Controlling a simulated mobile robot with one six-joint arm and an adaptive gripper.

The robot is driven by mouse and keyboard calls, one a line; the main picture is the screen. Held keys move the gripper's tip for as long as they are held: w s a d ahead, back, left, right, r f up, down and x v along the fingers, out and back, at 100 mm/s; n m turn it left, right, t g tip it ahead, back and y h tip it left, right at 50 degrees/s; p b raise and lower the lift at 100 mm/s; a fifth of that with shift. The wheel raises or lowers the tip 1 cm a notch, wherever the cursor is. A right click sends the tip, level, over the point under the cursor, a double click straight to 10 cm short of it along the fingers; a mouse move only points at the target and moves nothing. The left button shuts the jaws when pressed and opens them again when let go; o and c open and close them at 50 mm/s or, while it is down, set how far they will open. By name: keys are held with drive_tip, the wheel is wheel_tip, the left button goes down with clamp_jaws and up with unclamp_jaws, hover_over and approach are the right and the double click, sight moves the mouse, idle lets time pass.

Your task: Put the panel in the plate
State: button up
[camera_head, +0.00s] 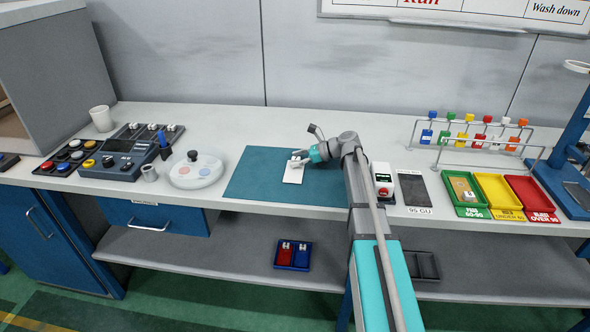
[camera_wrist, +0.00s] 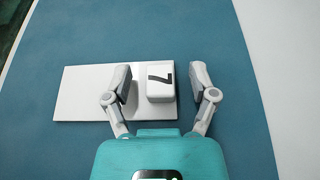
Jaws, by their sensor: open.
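A flat white rectangular piece (camera_head: 292,176), perhaps the panel, lies on the teal mat; it also shows in the wrist view (camera_wrist: 82,95). A small white block (camera_wrist: 160,83) marked with a black 7-like figure sits at its right end in the wrist view. My gripper (camera_wrist: 159,80) is open, with one finger on each side of the block and a gap on both sides. In the head view my gripper (camera_head: 302,158) is over the piece's far end. A round white dish (camera_head: 196,175) with coloured discs and a black knob, perhaps the plate, stands left of the mat.
The teal mat (camera_head: 245,180) is otherwise clear.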

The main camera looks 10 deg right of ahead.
clamp_jaws()
idle(0.3)
drive_tip(key=shift+r, duration=0.15)
wheel_tip(320, 180, up, 2)
drive_tip(key=shift+p, duration=1.15)
drive_tip(key=s+d+r+p, duration=0.7)
drive_tip(key=s+r+p, duration=0.3)
drive_tip(key=s, duration=0.1)
drive_tip(key=shift+s+d+r+p, duration=0.3)
drive_tip(key=shift+s+r+p, duration=0.05)
drive_tip(key=shift+s, duration=0.05)
